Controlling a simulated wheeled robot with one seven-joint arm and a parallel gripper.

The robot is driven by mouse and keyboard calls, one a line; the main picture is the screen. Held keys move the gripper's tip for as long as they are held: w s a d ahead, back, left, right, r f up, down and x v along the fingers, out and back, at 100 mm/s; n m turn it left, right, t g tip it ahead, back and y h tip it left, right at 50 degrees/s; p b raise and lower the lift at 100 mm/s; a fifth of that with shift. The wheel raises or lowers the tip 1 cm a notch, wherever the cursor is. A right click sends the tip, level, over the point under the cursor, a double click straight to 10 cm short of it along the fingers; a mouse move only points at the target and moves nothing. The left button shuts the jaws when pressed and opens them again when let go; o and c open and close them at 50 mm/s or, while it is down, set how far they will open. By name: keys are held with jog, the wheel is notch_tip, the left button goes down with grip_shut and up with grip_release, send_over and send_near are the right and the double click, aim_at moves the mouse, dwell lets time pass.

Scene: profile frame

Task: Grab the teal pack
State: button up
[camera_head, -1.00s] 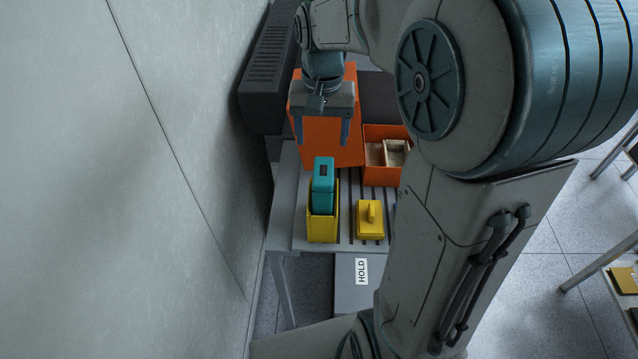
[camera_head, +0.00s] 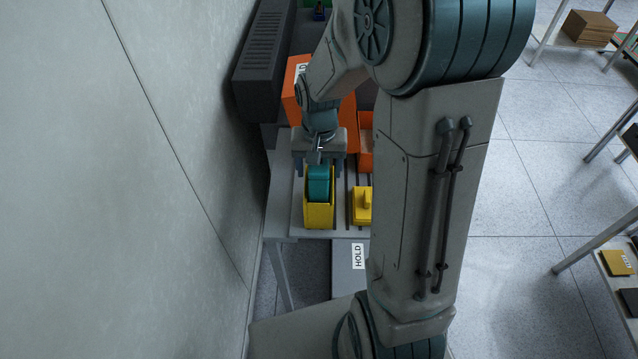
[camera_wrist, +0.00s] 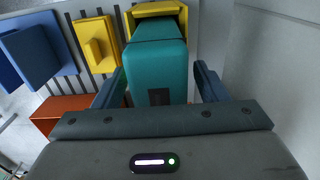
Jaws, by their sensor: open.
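The teal pack (camera_head: 319,183) stands upright in a yellow holder (camera_head: 319,216) on the slatted bench, its top sticking out. In the wrist view the teal pack (camera_wrist: 157,68) lies ahead, with the yellow holder (camera_wrist: 157,9) behind it. My gripper (camera_head: 319,168) is over the pack's top in the head view. Its two fingers (camera_wrist: 158,88) are open, one on each side of the pack in the wrist view. Gaps seem to show beside the pack; I cannot tell whether either finger touches it. The pack's lower part is hidden in the holder.
A yellow block with a raised grip (camera_head: 361,206) sits right of the holder. An orange box (camera_head: 297,90) and an orange bin (camera_head: 365,148) stand behind. The wall (camera_head: 200,120) runs close on the left. Blue blocks (camera_wrist: 38,52) show in the wrist view.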

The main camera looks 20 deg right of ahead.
grip_shut()
jog(key=shift+r, duration=0.15)
notch_tip(320, 180, up, 18)
jog(key=shift+b, duration=0.4)
dwell(0.5)
